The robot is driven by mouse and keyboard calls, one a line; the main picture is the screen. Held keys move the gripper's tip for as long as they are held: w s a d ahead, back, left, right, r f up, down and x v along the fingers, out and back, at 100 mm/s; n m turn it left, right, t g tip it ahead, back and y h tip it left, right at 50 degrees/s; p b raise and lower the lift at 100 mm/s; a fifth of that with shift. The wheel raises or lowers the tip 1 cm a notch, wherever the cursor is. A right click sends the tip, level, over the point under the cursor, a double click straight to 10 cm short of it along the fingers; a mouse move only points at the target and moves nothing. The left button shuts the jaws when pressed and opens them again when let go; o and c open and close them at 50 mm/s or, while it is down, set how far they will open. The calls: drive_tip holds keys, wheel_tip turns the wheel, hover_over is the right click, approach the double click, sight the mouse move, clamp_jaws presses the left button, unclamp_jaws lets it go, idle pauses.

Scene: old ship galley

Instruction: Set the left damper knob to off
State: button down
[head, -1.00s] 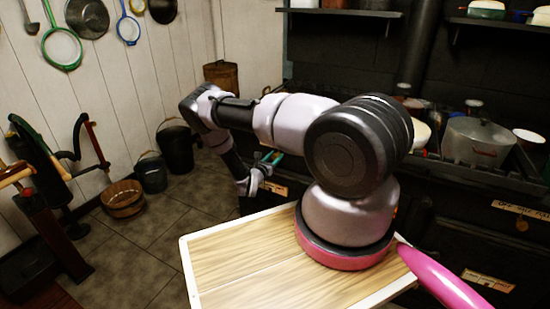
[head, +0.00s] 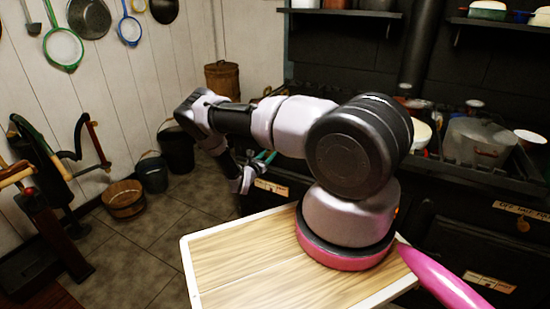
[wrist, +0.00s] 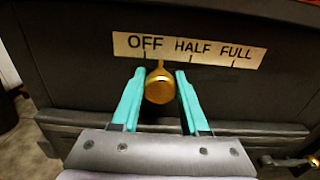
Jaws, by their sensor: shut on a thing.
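The left damper knob (wrist: 159,88) is a round brass knob with a short pointer, on the dark stove front in the wrist view. Its pointer stands up, between the OFF and HALF marks and closer to OFF. The label plate (wrist: 190,50) above it reads OFF, HALF, FULL from left to right. My gripper (wrist: 160,72) has its teal fingers on either side of the knob and is shut on it. In the head view my gripper (head: 266,157) is at the stove's left front, and the knob is hidden there.
Another brass handle (wrist: 290,161) shows at the lower right in the wrist view. In the head view a second label plate (head: 521,209) is at the right. A pot (head: 482,142) stands on the stove. Buckets and a wooden tub (head: 123,199) stand on the floor at left.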

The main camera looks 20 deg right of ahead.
drive_tip(key=shift+w+a, duration=0.85)
drive_tip(key=shift+w, duration=0.2)
drive_tip(key=shift+r, duration=0.1)
drive_tip(key=shift+c, duration=2.2)
unclamp_jaws()
drive_tip(key=shift+w+a, duration=0.1)
drive_tip(key=v, duration=1)
drive_tip(key=shift+s+a, duration=0.2)
drive_tip(key=shift+s, duration=0.15)
